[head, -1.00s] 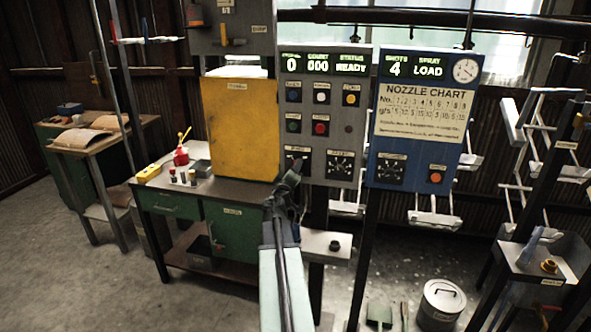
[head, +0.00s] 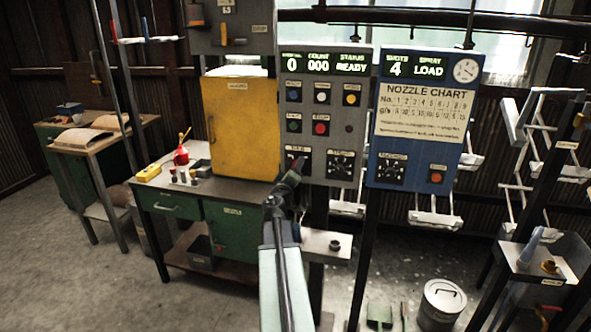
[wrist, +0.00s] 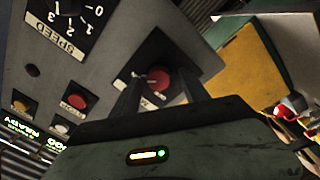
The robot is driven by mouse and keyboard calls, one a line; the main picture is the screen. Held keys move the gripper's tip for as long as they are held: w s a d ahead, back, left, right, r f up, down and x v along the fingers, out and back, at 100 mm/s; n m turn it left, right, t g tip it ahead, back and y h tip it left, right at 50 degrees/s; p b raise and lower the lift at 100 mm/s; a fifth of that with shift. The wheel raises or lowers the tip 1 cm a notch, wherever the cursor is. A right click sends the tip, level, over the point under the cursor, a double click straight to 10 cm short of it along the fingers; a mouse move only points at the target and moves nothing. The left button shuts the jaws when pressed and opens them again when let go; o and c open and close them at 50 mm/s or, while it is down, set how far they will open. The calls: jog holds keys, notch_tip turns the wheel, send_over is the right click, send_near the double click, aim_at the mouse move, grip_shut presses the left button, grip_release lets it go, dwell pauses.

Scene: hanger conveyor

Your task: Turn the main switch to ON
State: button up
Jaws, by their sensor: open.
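On a black plate in the wrist view sits a round red knob (wrist: 159,81) with a pale mark, seen upside down. It appears to be the main switch; its label is not readable. It belongs to the lower left of the grey control panel (head: 349,112), beside the SPEED dial (head: 341,164). My gripper (wrist: 157,68) is open, with one finger on each side of the knob. I cannot tell whether the fingers touch it.
The blue panel (head: 430,118) with the nozzle chart stands to the right. A yellow cabinet (head: 237,128) stands close on the left, on the green workbench (head: 173,205). Several coloured buttons sit above the dials. A small grey shelf (head: 318,246) is below.

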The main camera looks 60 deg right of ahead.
jog(key=v, duration=0.7)
jog(key=shift+a, duration=0.4)
jog(key=w+a+r+n+t+y+p, duration=0.25)
jog(key=w+a+t+p, duration=0.2)
jog(key=w+a, duration=1.45)
jog(key=w+a+f+m+y+p, duration=0.1)
jog(key=w+a+f+y, duration=0.1)
jog(key=a, duration=0.5)
jog(key=w+a+f+m+y+p, duration=0.1)
jog(key=w+a+f+y, duration=0.1)
jog(key=a, duration=0.5)
jog(key=s+a+f+g+y, duration=0.25)
jog(key=a+f, duration=0.35)
jog(key=a, duration=0.3)
jog(key=s+a+f+g+y, duration=0.1)
jog(key=a+f+g+y, duration=0.3)
jog(key=a, duration=0.5)
jog(key=s+a+f+n+g+y, duration=0.3)
jog(key=s+a+f, duration=0.3)
jog(key=s+a, duration=0.3)
jog(key=shift+s+a+g+y+p, duration=0.35)
jog(key=shift+a+g+y, duration=0.05)
jog(key=shift+a+y, duration=0.5)
